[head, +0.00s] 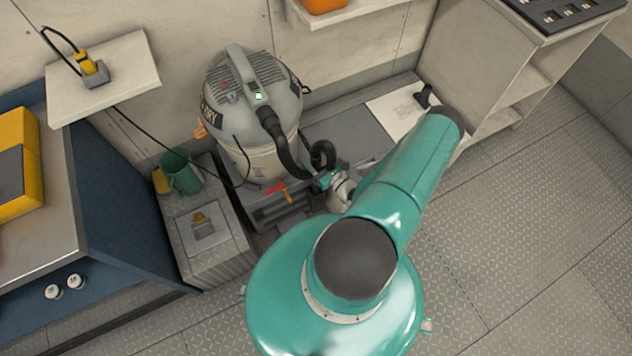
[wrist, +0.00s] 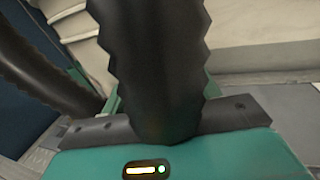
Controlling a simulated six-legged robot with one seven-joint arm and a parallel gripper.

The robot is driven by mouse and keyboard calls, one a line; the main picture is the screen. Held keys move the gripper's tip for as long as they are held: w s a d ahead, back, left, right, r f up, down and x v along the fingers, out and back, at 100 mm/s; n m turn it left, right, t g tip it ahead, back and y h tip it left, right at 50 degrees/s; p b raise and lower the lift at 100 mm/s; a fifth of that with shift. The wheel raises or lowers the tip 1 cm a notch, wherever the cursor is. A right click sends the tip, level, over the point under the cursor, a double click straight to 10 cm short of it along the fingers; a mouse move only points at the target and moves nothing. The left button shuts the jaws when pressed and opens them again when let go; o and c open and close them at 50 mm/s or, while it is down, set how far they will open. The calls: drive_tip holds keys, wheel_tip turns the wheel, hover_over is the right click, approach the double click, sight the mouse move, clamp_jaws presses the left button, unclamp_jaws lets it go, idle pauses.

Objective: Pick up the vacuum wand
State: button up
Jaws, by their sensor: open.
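The grey shop vacuum (head: 250,95) stands against the wall, with a black ribbed hose (head: 287,152) curving down from its front to my gripper (head: 328,180). I cannot clearly tell a separate wand from the hose. In the wrist view the thick black hose (wrist: 150,60) runs down between the two dark fingers of my gripper (wrist: 170,122), close to the palm. The fingers are open around it; whether they touch it I cannot tell. My arm hides part of the area beyond in the head view.
The vacuum sits above a grey crate (head: 275,208) with a red-handled item. A small black object (head: 424,95) lies on a white panel at right. The right floor (head: 530,240) is clear.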

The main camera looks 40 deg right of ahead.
drive_tip(key=c, duration=1.1)
drive_tip(key=shift+o, duration=0.2)
drive_tip(key=shift+r, duration=0.1)
wheel_tip(320, 180, up, 28)
idle(0.4)
